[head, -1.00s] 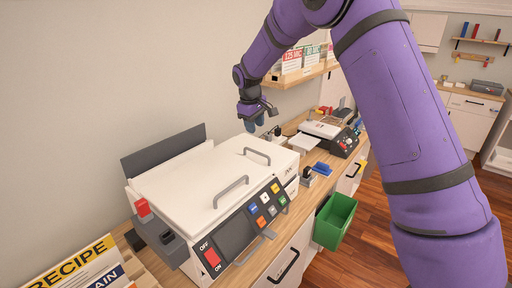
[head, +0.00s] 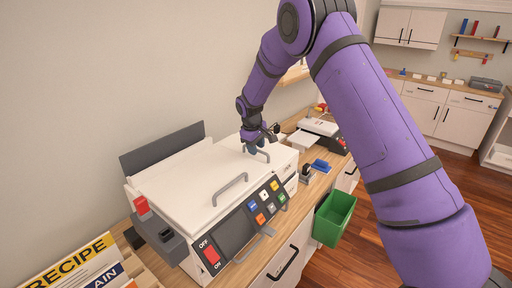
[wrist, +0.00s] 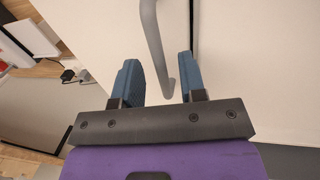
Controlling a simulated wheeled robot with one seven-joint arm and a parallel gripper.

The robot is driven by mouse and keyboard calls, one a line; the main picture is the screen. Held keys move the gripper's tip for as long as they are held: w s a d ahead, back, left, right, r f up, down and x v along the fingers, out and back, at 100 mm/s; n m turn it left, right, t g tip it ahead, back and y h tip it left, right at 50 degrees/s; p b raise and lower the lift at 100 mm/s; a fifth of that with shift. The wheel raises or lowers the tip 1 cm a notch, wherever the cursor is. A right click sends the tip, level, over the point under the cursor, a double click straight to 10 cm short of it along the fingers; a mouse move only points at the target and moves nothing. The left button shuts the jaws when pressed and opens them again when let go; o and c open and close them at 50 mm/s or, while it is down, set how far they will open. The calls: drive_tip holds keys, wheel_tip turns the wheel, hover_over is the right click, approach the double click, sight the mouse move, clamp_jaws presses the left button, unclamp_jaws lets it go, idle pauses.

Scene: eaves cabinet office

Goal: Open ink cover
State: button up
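The white printer (head: 190,185) stands on the counter with a control panel on its front. Its lid has two grey bar handles, a near one (head: 230,188) and a far one (head: 257,153) on a separate right-hand cover (head: 270,162), probably the ink cover. My gripper (head: 255,148) is at the far handle, pointing down. In the wrist view, my gripper (wrist: 158,82) is open, with its two blue fingers apart and the grey handle (wrist: 156,45) running between them. A gap line in the white top shows beside the handle. Whether the fingers touch the handle cannot be told.
A red switch (head: 141,206) sits at the printer's left corner. A small blue item (head: 321,166) and another device (head: 322,128) are on the counter to the right. A green bin (head: 334,218) hangs at the counter's front.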

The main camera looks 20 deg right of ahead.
clamp_jaws()
idle(0.3)
